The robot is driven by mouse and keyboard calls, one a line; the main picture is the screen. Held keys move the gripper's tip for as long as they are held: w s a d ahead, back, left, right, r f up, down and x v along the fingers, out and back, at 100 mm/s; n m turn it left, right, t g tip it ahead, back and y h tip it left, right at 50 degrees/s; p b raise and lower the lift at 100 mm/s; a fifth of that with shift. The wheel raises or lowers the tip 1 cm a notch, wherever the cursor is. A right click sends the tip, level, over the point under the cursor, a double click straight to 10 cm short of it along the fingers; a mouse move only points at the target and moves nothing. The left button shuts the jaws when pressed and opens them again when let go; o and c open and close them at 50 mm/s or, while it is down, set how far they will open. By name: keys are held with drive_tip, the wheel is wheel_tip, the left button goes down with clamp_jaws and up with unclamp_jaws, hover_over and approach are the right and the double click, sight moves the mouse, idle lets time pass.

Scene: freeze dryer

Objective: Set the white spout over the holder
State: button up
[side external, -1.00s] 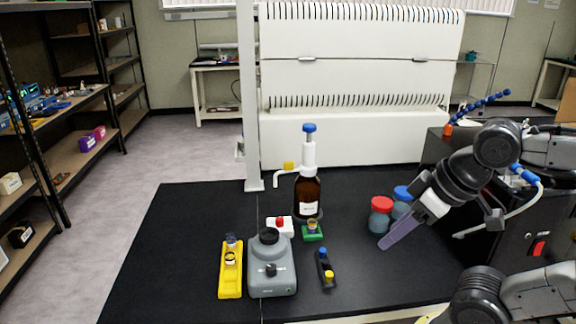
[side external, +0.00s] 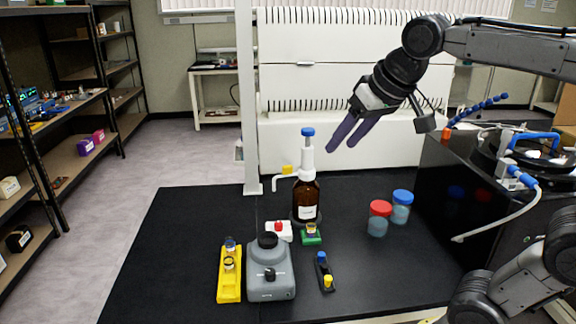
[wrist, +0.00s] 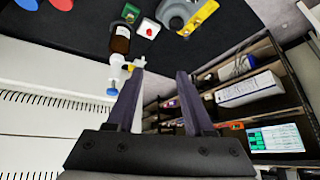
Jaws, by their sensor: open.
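The white spout (side external: 286,182) juts left from the white pump head of a brown bottle (side external: 306,200) with a blue cap on top. A yellow piece sits on the spout. In the wrist view the spout (wrist: 138,63) shows near the left fingertip. The green holder (side external: 311,239) carries a small vial and stands on the bench just in front of the bottle; it also shows in the wrist view (wrist: 130,12). The spout points left, not over this holder. My gripper (side external: 341,147) is open and empty, in the air right of the blue cap.
A grey mixer (side external: 271,276), a yellow rack (side external: 230,284) and a black rack (side external: 326,277) stand in front. A white block with a red knob (side external: 278,231) is beside the green holder. Red-lidded (side external: 378,222) and blue-lidded jars stand right. A white post (side external: 247,110) rises behind.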

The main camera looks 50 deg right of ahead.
drive_tip(key=w+d+r+m, duration=0.1)
drive_tip(key=w+d+r, duration=0.15)
drive_tip(key=w, duration=0.55)
drive_tip(key=m+g+h, duration=0.1)
drive_tip(key=m+g, duration=0.1)
drive_tip(key=g, duration=0.1)
hover_over(288, 166)
drive_tip(key=s+a, duration=0.3)
drive_tip(key=s, duration=0.1)
wheel_tip(288, 166, down, 12)
drive_tip(key=r, duration=0.1)
drive_tip(key=x, duration=1.3)
drive_tip(key=shift+d, duration=0.15)
clamp_jaws()
